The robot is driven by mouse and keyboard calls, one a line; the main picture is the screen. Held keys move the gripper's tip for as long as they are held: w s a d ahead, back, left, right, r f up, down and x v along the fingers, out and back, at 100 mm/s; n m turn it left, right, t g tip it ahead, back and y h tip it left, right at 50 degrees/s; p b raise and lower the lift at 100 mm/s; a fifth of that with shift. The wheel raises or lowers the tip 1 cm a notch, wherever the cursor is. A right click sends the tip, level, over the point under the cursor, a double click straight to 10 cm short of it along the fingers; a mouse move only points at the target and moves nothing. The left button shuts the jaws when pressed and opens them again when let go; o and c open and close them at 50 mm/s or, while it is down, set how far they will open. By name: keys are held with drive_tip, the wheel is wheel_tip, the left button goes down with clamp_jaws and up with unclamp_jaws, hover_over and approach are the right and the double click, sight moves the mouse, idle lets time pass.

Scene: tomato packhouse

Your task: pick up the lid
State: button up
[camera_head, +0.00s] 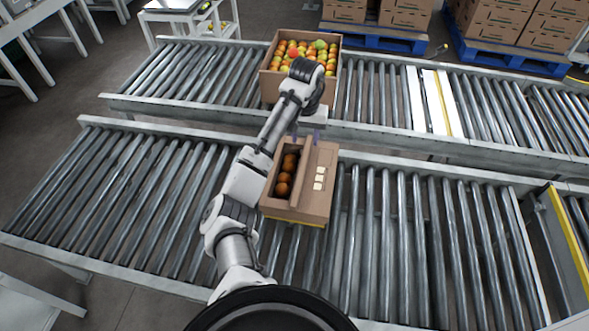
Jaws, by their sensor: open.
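An open cardboard box (281,212) stands on the near roller conveyor, with a row of orange-red tomatoes (287,175) showing in its left part. A flat brown cardboard panel, which looks like the lid (328,160), covers the box's right part and bears small cream labels (319,178). I cannot tell whether it is loose or attached. Any contact with the box or lid cannot be told. My wrist hides part of the gripper.
A large carton (333,86) full of red, orange and green tomatoes stands on the far roller conveyor (385,112), just beyond my gripper. The near conveyor's rollers (430,240) are clear on both sides of the box. Stacked cartons (500,25) stand on blue pallets behind.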

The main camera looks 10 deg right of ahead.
drive_tip(key=f, duration=0.1)
drive_tip(key=b, duration=0.3)
hover_over(302, 169)
drive_tip(key=s, duration=0.1)
wheel_tip(302, 169, down, 7)
drive_tip(key=shift+d+f, duration=0.1)
drive_tip(key=shift+f, duration=0.05)
drive_tip(key=shift+w+f+p, duration=0.2)
drive_tip(key=shift+f+p, duration=0.1)
drive_tip(key=shift+f, duration=1.2)
drive_tip(key=shift+w+f+p, duration=0.2)
drive_tip(key=shift+f+p, duration=0.1)
drive_tip(key=shift+f, duration=1.2)
clamp_jaws()
